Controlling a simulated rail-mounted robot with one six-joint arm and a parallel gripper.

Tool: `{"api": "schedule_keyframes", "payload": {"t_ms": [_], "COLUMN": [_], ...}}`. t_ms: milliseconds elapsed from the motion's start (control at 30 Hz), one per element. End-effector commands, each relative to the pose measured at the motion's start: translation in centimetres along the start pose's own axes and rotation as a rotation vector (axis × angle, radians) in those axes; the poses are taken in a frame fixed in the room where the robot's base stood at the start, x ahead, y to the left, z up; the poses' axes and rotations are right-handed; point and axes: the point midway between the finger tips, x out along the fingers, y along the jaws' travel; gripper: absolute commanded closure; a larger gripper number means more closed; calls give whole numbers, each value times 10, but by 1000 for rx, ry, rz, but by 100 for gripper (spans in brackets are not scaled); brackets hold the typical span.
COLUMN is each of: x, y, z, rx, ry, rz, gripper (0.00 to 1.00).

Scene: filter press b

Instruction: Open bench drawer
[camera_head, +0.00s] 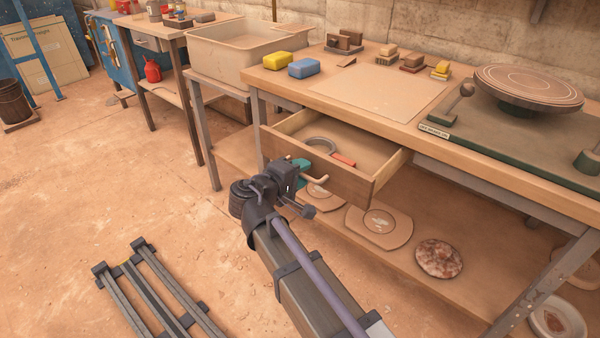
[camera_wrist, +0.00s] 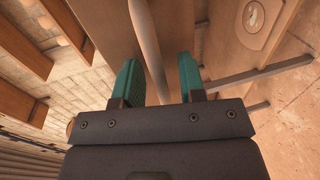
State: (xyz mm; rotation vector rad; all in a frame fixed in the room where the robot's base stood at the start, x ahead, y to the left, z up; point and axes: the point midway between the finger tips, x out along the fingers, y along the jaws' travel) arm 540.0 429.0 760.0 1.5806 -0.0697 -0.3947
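The bench drawer (camera_head: 345,188) stands pulled out from under the wooden workbench (camera_head: 300,84), with its inside showing. A ring-shaped grey item and a red item lie in it. The drawer's pale bar handle (camera_head: 320,179) is on its front, partly hidden by my gripper (camera_head: 300,168). In the wrist view my gripper (camera_wrist: 160,80) has its two teal fingers apart, one on each side of the handle (camera_wrist: 148,45). A gap shows between the handle and the right finger, so the gripper is open around the bar, not closed on it.
A turntable (camera_head: 528,84), a yellow block (camera_head: 291,61) and a blue block (camera_head: 304,68) are on the benchtop. Round plates lie on the lower shelf (camera_head: 410,235). Rails (camera_head: 160,290) lie on the floor at lower left. Floor left of the drawer is clear.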

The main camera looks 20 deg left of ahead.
Motion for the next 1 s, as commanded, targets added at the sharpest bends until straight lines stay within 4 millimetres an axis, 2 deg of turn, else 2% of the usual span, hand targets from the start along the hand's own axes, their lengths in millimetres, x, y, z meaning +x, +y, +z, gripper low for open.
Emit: {"api": "schedule_keyframes", "payload": {"t_ms": [133,233,500,633,733,1000], "x": [-2,-13,-79,-101,-108,-108], "y": [0,1,3,2,1,0], "z": [0,0,0,0,0,0], "rx": [0,0,-1,0,0,0], "ry": [1,2,3,2,0,-1], "rz": [0,0,0,0,0,0], "gripper": [63,63,63,63,63,63]}}
